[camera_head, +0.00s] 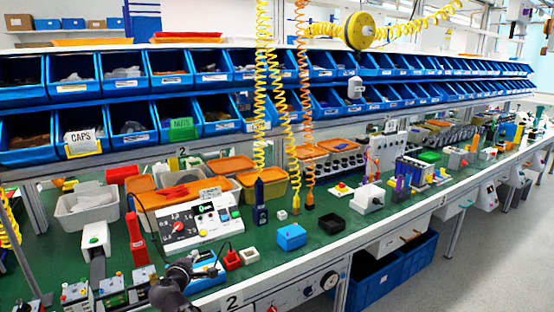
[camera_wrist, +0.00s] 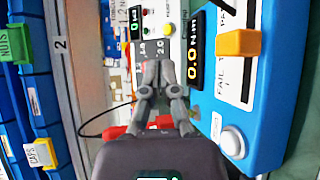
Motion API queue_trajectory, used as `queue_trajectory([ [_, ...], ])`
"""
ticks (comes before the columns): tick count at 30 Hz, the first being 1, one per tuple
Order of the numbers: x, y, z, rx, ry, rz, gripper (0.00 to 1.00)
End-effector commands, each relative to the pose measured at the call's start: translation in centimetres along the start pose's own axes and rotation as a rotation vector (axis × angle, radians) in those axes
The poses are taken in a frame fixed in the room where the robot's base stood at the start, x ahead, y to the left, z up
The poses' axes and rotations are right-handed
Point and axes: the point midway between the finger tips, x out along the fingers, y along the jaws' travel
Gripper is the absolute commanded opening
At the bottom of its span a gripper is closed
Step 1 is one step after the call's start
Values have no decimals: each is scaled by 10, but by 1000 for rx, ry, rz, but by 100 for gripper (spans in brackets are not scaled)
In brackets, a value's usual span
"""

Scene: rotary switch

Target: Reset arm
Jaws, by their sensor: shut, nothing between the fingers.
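A white control box (camera_head: 192,221) with a rotary switch (camera_head: 180,227), a small display and several buttons stands on the green bench in the head view. The switch has a red centre and a printed scale around it. My gripper (camera_head: 186,266) is at the bottom of the head view, in front of the box and apart from it. In the wrist view my gripper (camera_wrist: 158,68) has its fingers together and empty. Part of the white box's panel (camera_wrist: 157,22) shows beyond the fingertips there. The fingers hide part of the scene behind them, and I cannot make out the knob.
A blue torque device (camera_wrist: 264,105) with a display, an orange part and a round white button is close on the wrist view's right. Blue bins (camera_head: 118,80) line the back. Coiled hoses (camera_head: 262,90) hang over the bench. A blue box (camera_head: 291,237) stands right.

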Motion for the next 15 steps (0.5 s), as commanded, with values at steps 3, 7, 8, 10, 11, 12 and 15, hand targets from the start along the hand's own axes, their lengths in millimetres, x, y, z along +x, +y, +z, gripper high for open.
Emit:
queue_trajectory([
  [3, 2, -2, 6, 11, -9, -11, 0],
  [7, 5, -7, 15, 33, -26, -32, 0],
  [8, 6, -8, 17, 38, -30, -38, 0],
  [10, 8, -11, 25, 55, -42, -53, 0],
  [11, 9, -12, 28, 62, -48, -59, 0],
  [12, 11, -14, 32, 72, -55, -69, 0],
  [15, 15, -21, 47, 102, -81, -98, 0],
])
